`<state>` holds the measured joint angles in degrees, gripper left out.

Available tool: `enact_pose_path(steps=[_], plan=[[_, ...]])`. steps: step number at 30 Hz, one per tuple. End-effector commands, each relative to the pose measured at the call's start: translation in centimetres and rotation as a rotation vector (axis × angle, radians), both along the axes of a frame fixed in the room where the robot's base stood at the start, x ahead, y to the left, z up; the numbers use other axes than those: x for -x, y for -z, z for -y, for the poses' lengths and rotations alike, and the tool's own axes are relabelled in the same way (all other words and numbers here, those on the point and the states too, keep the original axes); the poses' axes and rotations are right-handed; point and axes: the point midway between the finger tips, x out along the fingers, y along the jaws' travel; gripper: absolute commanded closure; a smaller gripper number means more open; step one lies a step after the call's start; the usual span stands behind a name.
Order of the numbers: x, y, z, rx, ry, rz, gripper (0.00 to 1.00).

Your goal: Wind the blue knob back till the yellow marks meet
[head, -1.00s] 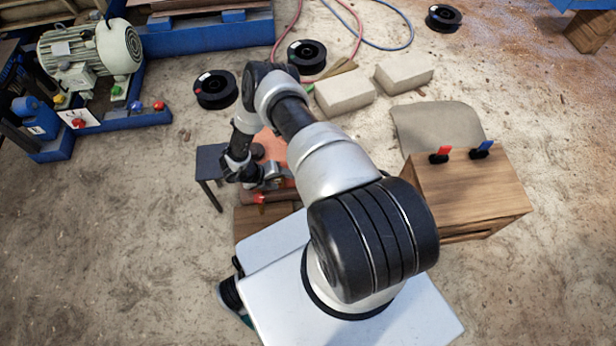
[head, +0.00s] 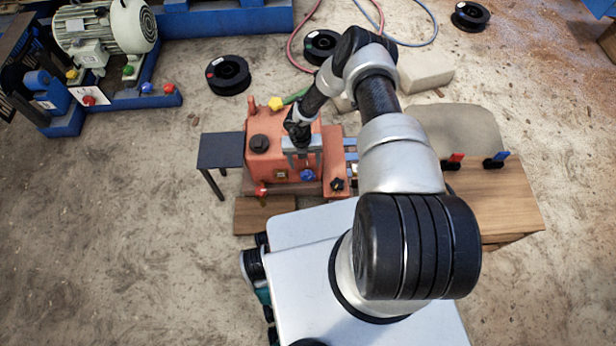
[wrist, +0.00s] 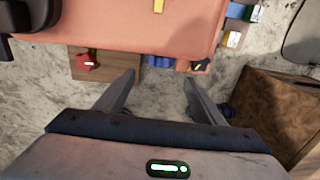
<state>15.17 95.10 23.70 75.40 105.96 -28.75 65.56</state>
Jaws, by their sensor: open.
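The orange jaw crusher (head: 262,170) stands in front of me in the head view. The blue knob (head: 307,175) is low on its near side, and shows as a blue shape (wrist: 158,61) at the crusher's lower edge in the wrist view. My gripper (head: 303,165) is open and empty, with its fingers pointing down close by the blue knob. In the wrist view my gripper (wrist: 159,80) has a finger on either side of the knob's line, apart from it. A yellow mark (wrist: 159,5) shows on the orange top. I cannot tell whether the yellow marks meet.
A red knob (head: 262,190) and a black knob (head: 338,184) flank the blue knob. A yellow knob (head: 275,103) and a dark knob (head: 260,143) are higher up.

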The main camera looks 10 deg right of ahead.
Motion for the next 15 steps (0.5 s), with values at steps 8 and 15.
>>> enact_pose_path(steps=[8,15], plan=[[0.2,6.7,0.4,0.0,0.003,-0.001,0.37],[0.1,10.0,0.7,0.001,0.001,0.0,0.37]])
